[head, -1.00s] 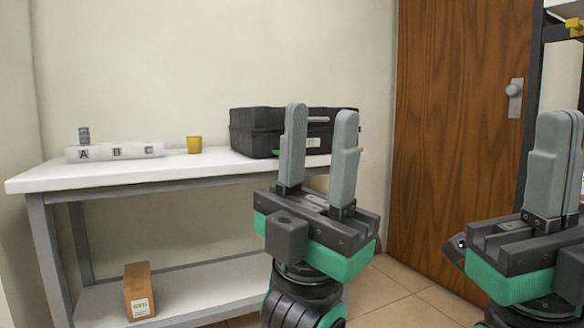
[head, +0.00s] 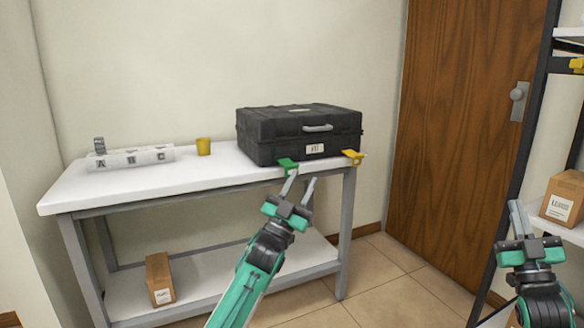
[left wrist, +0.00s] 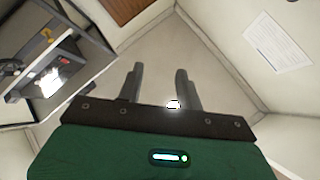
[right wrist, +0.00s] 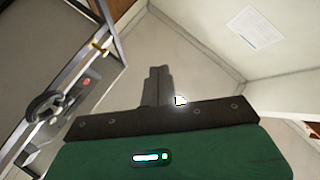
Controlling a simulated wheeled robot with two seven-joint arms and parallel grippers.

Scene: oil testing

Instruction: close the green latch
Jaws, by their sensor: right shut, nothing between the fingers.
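The black case (head: 300,135) stands shut on the right end of the white table. The green latch (head: 287,165) sticks out from the lower left of its front, at the table's front edge. My left gripper (head: 302,177) is open and empty. In the head view its fingertips show just below and beside the green latch; I cannot tell whether they touch it. In the left wrist view its fingers (left wrist: 160,85) are apart with nothing between them. My right gripper (head: 517,204) is shut and empty at the right, away from the case; its fingers (right wrist: 158,85) are together.
A yellow latch (head: 353,157) sticks out at the case's right front. A yellow cup (head: 203,147) and an A-B-C rack (head: 130,158) stand left on the table (head: 110,196). A carton (head: 160,279) sits on the lower shelf. A shelf with a box (head: 564,198) is at the right.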

